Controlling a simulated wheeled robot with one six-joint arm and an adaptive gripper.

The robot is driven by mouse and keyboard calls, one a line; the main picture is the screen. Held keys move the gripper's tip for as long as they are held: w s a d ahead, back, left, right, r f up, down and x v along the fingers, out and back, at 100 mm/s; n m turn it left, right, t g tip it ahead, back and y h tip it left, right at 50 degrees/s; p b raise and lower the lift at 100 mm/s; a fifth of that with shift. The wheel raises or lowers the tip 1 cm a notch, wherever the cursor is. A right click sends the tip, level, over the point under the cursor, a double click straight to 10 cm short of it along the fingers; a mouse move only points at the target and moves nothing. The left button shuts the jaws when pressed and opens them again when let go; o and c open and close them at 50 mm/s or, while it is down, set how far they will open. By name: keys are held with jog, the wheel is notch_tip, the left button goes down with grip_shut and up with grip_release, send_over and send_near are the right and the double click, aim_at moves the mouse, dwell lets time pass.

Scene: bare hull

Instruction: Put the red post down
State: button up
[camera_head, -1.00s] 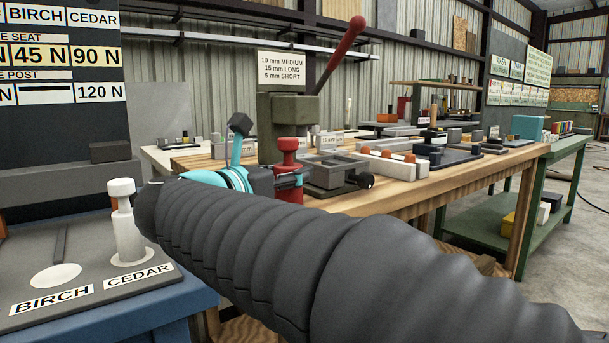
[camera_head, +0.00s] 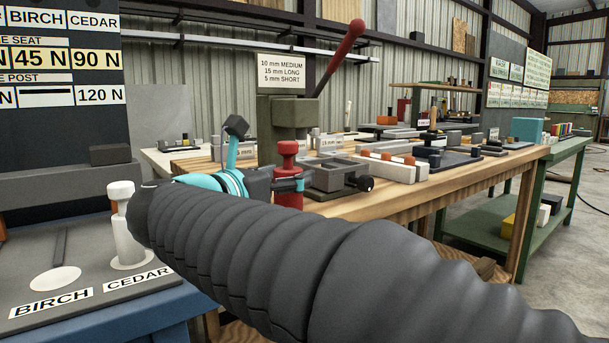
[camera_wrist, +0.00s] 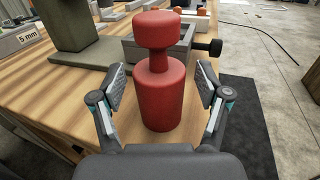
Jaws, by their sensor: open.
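The red post (camera_wrist: 162,92) stands upright near the edge of the wooden bench, with a round knob on a narrow neck above a wider body. It also shows in the head view (camera_head: 288,178), partly hidden behind my gripper. In the wrist view my gripper (camera_wrist: 163,88) is open, with one pad on each side of the post and a visible gap at both sides. The post's lower front meets the bench close to its edge; in the head view its foot is hidden by my arm.
A grey tray-like fixture (camera_head: 335,172) with a black knob stands right behind the post. A green press (camera_head: 290,115) with a red lever rises behind it. A white post (camera_head: 127,235) stands on the BIRCH/CEDAR board at the left. Dark matting (camera_wrist: 240,125) lies below the bench edge.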

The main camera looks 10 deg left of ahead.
jog(key=v, duration=1.1)
